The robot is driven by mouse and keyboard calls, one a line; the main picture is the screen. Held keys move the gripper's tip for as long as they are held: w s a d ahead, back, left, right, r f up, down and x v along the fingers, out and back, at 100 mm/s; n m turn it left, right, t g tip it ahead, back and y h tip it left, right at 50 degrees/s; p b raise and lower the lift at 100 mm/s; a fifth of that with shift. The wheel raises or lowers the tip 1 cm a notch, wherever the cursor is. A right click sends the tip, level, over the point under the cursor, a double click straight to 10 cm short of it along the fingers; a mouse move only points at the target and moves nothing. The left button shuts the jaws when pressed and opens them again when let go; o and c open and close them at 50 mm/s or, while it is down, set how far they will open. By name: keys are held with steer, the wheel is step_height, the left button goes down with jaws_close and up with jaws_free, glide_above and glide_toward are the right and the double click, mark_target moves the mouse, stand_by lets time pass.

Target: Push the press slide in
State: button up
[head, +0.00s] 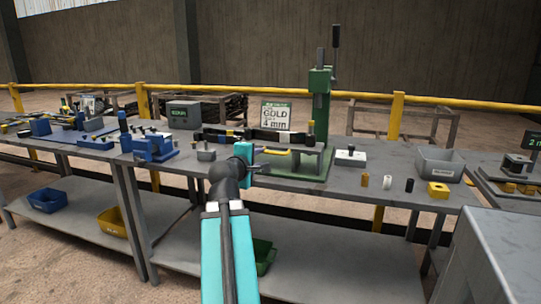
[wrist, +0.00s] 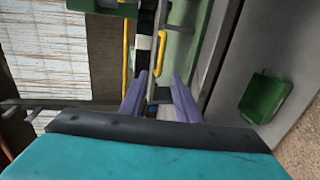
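The green press (head: 320,110) stands on the middle bench, with its dark lever pointing up. Its green base plate (head: 310,172) lies under it and also shows in the wrist view (wrist: 183,45). A yellow handle (head: 278,152) is low at the left of the press; it seems to be the slide's handle, and the slide body is hard to make out. My gripper (head: 262,160) is left of the press. In the wrist view my purple fingers (wrist: 160,76) are apart and empty, with the yellow handle (wrist: 158,55) showing between and beyond their tips. Contact cannot be told.
A grey bin (head: 440,165), a yellow block (head: 438,190) and small cylinders stand right of the press. A blue fixture (head: 155,147) is at the left. A green bin (head: 263,256) is on the lower shelf. A grey cabinet (head: 495,260) fills the near right.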

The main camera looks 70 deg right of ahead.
mark_target(270, 153)
steer(key=shift+d+p, duration=0.65)
steer(key=shift+p, duration=1.3)
steer(key=p+x, duration=0.1)
steer(key=p, duration=0.5)
steer(key=shift+d, duration=0.3)
steer(key=shift+f+p+x, duration=0.2)
steer(key=shift+p+x, duration=1.1)
steer(key=shift+x, duration=4.2)
steer(key=shift+w, duration=0.1)
steer(key=shift+c, duration=0.4)
jaws_close()
